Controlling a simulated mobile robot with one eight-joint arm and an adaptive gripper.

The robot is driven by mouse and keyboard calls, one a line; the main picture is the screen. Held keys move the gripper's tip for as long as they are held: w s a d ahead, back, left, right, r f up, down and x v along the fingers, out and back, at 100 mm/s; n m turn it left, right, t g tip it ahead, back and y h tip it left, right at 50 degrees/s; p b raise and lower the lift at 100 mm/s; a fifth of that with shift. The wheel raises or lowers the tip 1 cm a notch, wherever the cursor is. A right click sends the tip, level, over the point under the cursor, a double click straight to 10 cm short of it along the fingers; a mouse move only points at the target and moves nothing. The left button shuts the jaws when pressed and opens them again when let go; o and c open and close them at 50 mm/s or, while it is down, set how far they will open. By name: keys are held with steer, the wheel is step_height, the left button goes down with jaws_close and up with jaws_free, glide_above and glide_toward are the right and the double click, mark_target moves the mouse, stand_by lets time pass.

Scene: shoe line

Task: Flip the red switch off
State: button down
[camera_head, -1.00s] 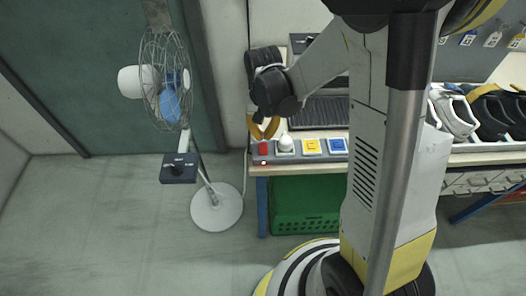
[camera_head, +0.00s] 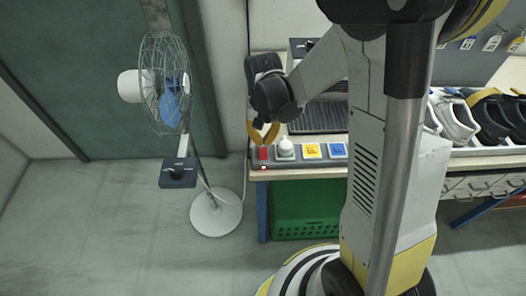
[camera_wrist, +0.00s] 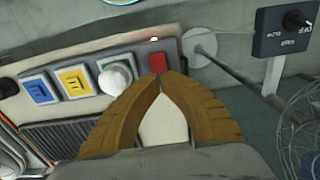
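The red switch (camera_head: 263,153) sits at the left end of a grey power strip (camera_head: 318,163) on the bench's front edge. In the wrist view the red switch (camera_wrist: 157,62) shows just beyond my fingertips, partly covered by them. A small light (camera_wrist: 154,39) glows on the strip near it. My gripper (camera_head: 263,140) has yellow-brown fingers and points down at the switch. In the wrist view my gripper's fingertips (camera_wrist: 160,78) meet, with nothing held between them. I cannot tell whether they touch the switch.
A white plug (camera_head: 285,147) and yellow (camera_head: 311,151) and blue (camera_head: 337,151) sockets stand right of the switch. A pedestal fan (camera_head: 165,90) with a control box (camera_head: 179,173) stands left. A green crate (camera_head: 305,208) is under the bench. Shoes (camera_head: 490,117) line the right.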

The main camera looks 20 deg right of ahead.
mark_target(263, 150)
steer(key=shift+f+b, duration=1.85)
steer(key=shift+f, duration=0.25)
stand_by(1.2)
steer(key=shift+r+p, duration=2.55)
steer(key=shift+r, duration=1)
steer(key=shift+s+r, duration=0.1)
steer(key=shift+r, duration=0.2)
steer(key=s+r+n+t+b, duration=0.2)
steer(key=s+r+t, duration=0.5)
steer(key=s+r, duration=0.5)
steer(key=shift+s+r+n, duration=0.25)
steer(key=shift+r+n, duration=0.45)
steer(key=shift+n, duration=0.1)
